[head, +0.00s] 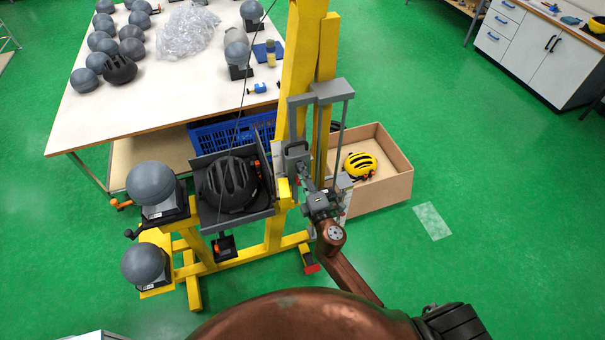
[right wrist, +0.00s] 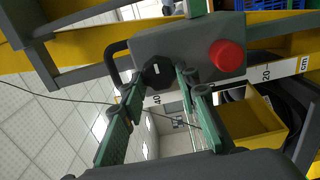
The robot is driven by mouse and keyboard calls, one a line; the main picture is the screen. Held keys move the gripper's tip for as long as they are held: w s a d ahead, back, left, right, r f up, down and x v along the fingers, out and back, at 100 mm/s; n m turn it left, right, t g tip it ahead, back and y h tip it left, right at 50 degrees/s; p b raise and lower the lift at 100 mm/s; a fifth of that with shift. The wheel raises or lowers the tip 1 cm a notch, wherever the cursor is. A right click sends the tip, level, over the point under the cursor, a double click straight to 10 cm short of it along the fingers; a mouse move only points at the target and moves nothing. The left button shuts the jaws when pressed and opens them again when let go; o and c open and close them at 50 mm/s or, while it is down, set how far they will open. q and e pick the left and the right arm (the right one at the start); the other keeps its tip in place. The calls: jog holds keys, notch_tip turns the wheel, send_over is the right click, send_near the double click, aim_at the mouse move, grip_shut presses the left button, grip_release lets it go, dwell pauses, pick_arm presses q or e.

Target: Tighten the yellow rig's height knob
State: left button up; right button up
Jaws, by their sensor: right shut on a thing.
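The yellow rig (head: 304,70) stands in the middle of the head view, with a grey carriage (head: 297,155) on its post. In the right wrist view the carriage (right wrist: 190,48) shows close up, with a black height knob (right wrist: 157,73) bearing a white mark. My right gripper (right wrist: 160,78) is shut on the knob, its green fingers on both sides of it. In the head view my right gripper (head: 308,182) reaches the carriage from below right, and the knob is hidden there. My left gripper is not in view.
A red button (right wrist: 226,55) sits beside the knob, and a black handle on the carriage's other side. A black helmet (head: 231,184) lies in the rig's grey cradle. A wooden box (head: 385,190) with a yellow helmet (head: 360,165) stands right of the rig. Green floor is free farther right.

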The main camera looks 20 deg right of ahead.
jog(key=shift+r, duration=0.15)
jog(key=o, duration=1.1)
jog(key=s, duration=1.2)
